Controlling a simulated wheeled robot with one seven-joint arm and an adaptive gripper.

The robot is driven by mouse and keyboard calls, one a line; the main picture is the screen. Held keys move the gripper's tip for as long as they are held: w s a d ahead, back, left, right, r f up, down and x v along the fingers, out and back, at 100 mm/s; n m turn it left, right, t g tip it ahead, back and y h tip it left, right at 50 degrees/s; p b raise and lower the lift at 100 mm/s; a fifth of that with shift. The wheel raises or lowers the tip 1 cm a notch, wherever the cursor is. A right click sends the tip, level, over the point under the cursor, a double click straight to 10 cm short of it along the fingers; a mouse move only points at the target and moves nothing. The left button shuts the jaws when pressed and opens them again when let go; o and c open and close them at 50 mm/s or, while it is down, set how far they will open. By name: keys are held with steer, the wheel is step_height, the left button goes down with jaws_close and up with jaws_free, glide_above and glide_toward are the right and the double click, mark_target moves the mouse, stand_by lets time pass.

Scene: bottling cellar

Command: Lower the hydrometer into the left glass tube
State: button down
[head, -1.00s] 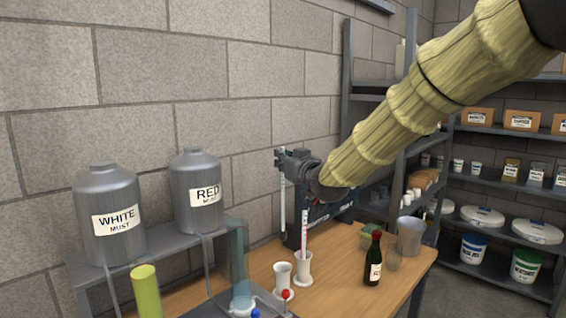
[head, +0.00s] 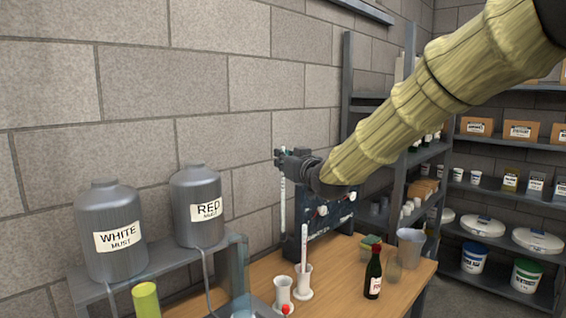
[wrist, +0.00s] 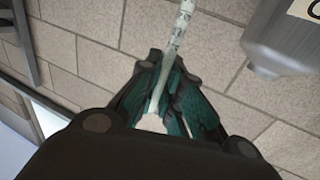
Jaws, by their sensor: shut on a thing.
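My gripper (head: 281,158) is shut on the top of the hydrometer (head: 282,203), a thin pale rod that hangs nearly upright in the head view. In the wrist view the hydrometer (wrist: 178,38) sticks out from between the teal fingers (wrist: 157,90). The left glass tube, yellow-green (head: 146,300), stands at the lower left, cut off by the picture edge. A clear bluish tube (head: 239,268) stands to its right. My gripper and the hydrometer are to the right of both tubes and higher up, apart from them.
Two grey tanks, marked white must (head: 108,235) and red must (head: 196,207), stand on a metal stand (head: 166,264) behind the tubes.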

steer(key=shift+r+p, duration=3.3)
steer(key=shift+r, duration=3.15)
steer(key=shift+f, duration=0.1)
